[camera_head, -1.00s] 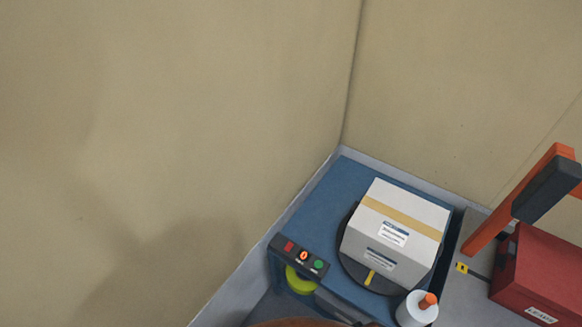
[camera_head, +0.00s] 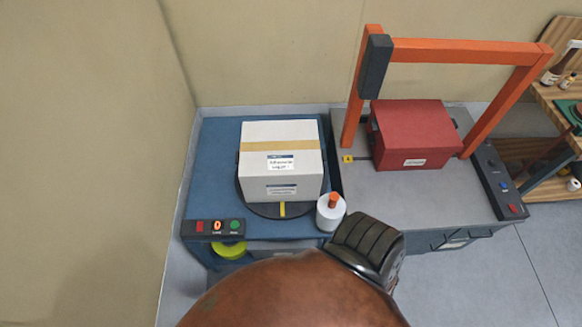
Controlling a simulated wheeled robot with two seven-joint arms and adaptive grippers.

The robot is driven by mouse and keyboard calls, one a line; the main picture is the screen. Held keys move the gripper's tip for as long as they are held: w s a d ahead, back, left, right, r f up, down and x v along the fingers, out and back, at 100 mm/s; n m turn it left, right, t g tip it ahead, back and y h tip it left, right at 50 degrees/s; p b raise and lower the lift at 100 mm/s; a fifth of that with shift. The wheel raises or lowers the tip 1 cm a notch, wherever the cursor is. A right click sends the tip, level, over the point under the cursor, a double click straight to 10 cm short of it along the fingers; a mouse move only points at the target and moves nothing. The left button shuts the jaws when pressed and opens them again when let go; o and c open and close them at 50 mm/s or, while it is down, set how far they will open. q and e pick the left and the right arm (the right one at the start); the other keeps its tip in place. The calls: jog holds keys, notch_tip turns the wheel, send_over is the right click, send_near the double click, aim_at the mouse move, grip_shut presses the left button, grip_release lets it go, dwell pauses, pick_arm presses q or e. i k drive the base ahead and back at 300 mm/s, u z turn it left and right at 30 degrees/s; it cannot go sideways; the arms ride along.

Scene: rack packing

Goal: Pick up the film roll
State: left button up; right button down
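The film roll (camera_head: 330,214) is a white upright cylinder with an orange core or handle on top. It stands at the front right corner of the blue machine table, beside the black turntable (camera_head: 250,206). A dark ribbed part, which seems to belong to my arm, is in front of it at the lower right and may cover a little of its base. No fingertips of either gripper show in the head view.
A white box (camera_head: 280,158) with a tan tape band sits on the turntable. A button panel (camera_head: 213,229) and a yellow-green ring (camera_head: 230,250) are at the table's front. An orange frame (camera_head: 450,53) stands over a red box (camera_head: 413,135) at right.

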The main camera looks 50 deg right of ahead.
aim_at(331, 209)
jog(key=z, duration=1.8)
jog(key=k, duration=0.35)
jog(key=z, duration=0.4)
jog(key=i, duration=0.5)
jog(key=z, duration=0.05)
